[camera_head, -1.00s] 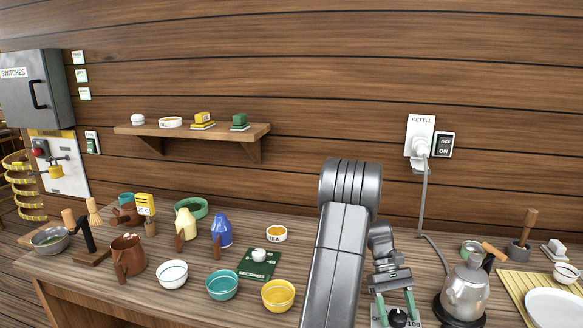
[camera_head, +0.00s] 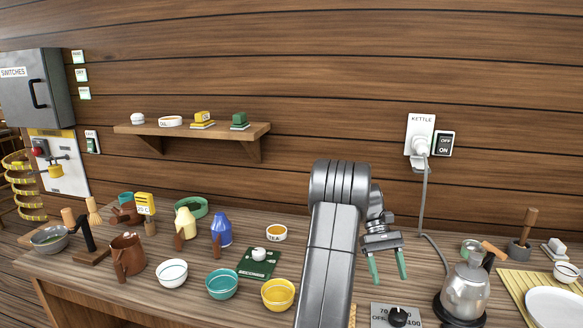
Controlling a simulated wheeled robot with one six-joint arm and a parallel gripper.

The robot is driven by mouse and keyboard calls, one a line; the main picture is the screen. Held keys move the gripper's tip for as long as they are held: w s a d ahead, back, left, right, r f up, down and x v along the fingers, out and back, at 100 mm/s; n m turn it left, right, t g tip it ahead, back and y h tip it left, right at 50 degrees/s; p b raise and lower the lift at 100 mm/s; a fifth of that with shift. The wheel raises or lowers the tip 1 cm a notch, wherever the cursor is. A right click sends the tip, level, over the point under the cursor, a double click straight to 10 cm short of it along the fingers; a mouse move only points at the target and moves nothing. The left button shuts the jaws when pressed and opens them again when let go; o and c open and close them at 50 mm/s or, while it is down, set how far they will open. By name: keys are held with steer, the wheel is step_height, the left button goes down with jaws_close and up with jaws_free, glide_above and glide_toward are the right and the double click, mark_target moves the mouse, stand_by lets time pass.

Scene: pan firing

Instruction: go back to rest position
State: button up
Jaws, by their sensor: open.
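My gripper (camera_head: 388,269) hangs over the right half of the table, with its two green fingers apart and nothing between them. It points down and is clear of the things around it. Below it is a grey dial plate (camera_head: 391,316) with a black knob and printed numbers. The metal kettle (camera_head: 466,292) stands on a dark base to the right of my gripper.
Several bowls, including a yellow bowl (camera_head: 278,294) and a teal bowl (camera_head: 222,284), stand left of my arm. A white plate (camera_head: 556,305) lies at right. The kettle cord (camera_head: 424,205) hangs from the wall plug. A shelf (camera_head: 190,131) is on the wall.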

mark_target(397, 313)
steer(key=x, duration=1.1)
steer(key=shift+a+f, duration=0.1)
steer(key=shift+f, duration=0.05)
steer(key=shift+f+n+h+b, duration=0.1)
steer(key=shift+n+h+b, duration=0.5)
steer(key=shift+n+b, duration=0.1)
steer(key=shift+a+n+t+h+b, duration=0.1)
steer(key=shift+n+t+h+b, duration=0.4)
steer(key=shift+n+h+b, duration=0.45)
steer(key=n+t+h+b, duration=0.1)
steer(key=n+b, duration=0.1)
steer(key=n+t+h+b, duration=0.1)
steer(key=n+b, duration=0.2)
steer(key=shift+t+h, duration=0.25)
steer(key=shift+t, duration=0.05)
steer(key=n+t+b, duration=0.2)
steer(key=n+b, duration=0.1)
steer(key=n+t+h+b, duration=0.1)
steer(key=n+t+b, duration=0.1)
steer(key=n+b, duration=0.1)
steer(key=shift+h+b, duration=0.3)
steer(key=shift+b, duration=0.05)
steer(key=shift+r+n+t+b, duration=0.25)
steer(key=shift+n+t+b, duration=0.4)
steer(key=shift+n+t, duration=0.1)
steer(key=shift+r, duration=0.1)
